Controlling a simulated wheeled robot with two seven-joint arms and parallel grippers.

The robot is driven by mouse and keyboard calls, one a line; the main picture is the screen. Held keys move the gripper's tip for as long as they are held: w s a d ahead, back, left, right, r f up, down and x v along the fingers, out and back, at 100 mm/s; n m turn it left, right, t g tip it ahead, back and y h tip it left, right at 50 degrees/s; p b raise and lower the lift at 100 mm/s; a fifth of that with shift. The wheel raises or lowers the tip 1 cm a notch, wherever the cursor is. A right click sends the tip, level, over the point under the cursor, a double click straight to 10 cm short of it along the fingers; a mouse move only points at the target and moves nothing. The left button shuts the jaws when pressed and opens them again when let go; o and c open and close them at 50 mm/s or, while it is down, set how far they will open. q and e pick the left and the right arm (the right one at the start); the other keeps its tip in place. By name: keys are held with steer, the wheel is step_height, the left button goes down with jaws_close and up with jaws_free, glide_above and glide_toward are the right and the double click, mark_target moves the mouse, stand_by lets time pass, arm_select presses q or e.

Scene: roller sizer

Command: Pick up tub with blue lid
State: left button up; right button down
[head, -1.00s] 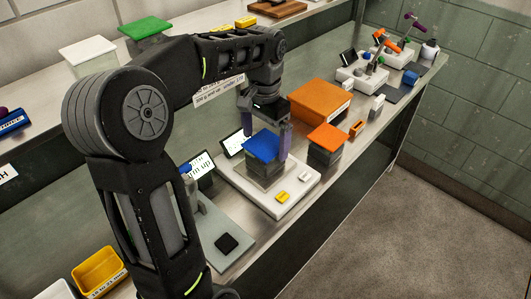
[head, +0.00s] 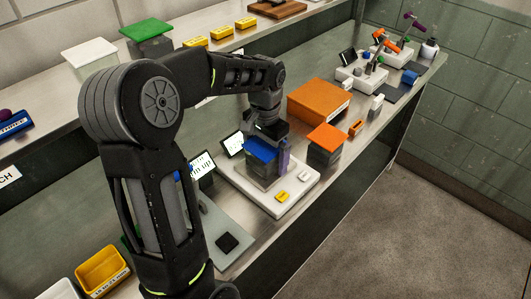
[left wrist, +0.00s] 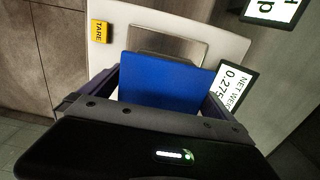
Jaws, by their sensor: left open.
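The tub with the blue lid (head: 262,151) stands upright on a white scale (head: 240,182) on the bench. Its blue lid fills the middle of the left wrist view (left wrist: 168,84). My left gripper (head: 265,160) is over the tub and open, with its purple fingers on either side of it. In the left wrist view the fingers (left wrist: 160,95) flank the lid. I cannot tell whether they touch the tub. My right gripper is in none of the views.
A tub with an orange lid (head: 327,138) stands right of the scale, near a large orange-topped box (head: 319,101). The scale display (left wrist: 236,84) stands close beside the tub. A yellow TARE button (left wrist: 101,32) sits on the scale's front. A shelf runs behind.

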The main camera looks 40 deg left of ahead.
stand_by(0.4)
arm_select(q)
steer(key=c, duration=1.6)
